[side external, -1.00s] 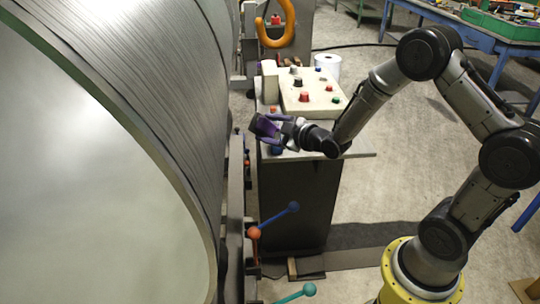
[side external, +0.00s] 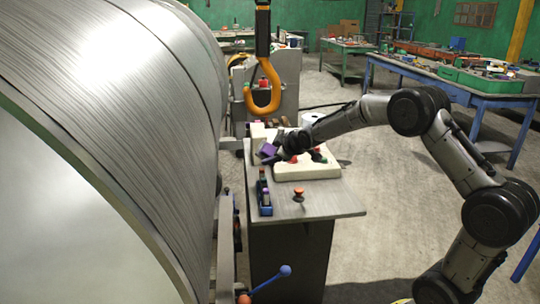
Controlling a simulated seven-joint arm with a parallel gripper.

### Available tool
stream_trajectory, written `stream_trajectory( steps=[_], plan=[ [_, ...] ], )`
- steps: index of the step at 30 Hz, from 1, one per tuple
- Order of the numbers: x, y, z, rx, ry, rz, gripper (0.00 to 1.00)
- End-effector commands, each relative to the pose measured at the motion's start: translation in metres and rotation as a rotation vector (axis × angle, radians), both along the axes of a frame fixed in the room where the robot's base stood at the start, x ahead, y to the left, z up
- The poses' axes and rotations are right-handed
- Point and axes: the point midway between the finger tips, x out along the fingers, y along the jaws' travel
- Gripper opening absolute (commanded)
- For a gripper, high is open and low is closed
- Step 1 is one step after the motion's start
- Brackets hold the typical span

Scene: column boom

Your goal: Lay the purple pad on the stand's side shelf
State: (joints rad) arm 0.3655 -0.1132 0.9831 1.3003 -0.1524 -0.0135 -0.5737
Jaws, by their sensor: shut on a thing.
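The purple pad (side external: 267,151) is small in the side external view, at the left end of my gripper (side external: 273,155). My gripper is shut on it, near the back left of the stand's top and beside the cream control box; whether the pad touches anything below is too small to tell. The stand (side external: 287,265) is a dark cabinet with a flat grey top. Its grey side shelf (side external: 343,204) appears as the bare flat part reaching out to the right.
A cream control box (side external: 308,173) with coloured buttons lies under my wrist. A blue-and-black device (side external: 264,196) and a red knob (side external: 299,196) stand in front. A large metal drum (side external: 130,110) is close on the left. An orange hook (side external: 264,100) hangs behind.

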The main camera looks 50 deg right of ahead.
Motion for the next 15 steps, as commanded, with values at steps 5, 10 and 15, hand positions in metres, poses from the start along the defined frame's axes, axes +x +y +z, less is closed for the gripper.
stream_trajectory(
  steps=[5, 10, 15],
  plan=[
    [0.000, -0.004, 0.000, 0.006, 0.010, -0.015, 0.19],
    [0.001, -0.012, -0.002, 0.015, 0.035, -0.039, 0.19],
    [0.001, -0.022, -0.005, 0.027, 0.061, -0.071, 0.19]
  ],
)
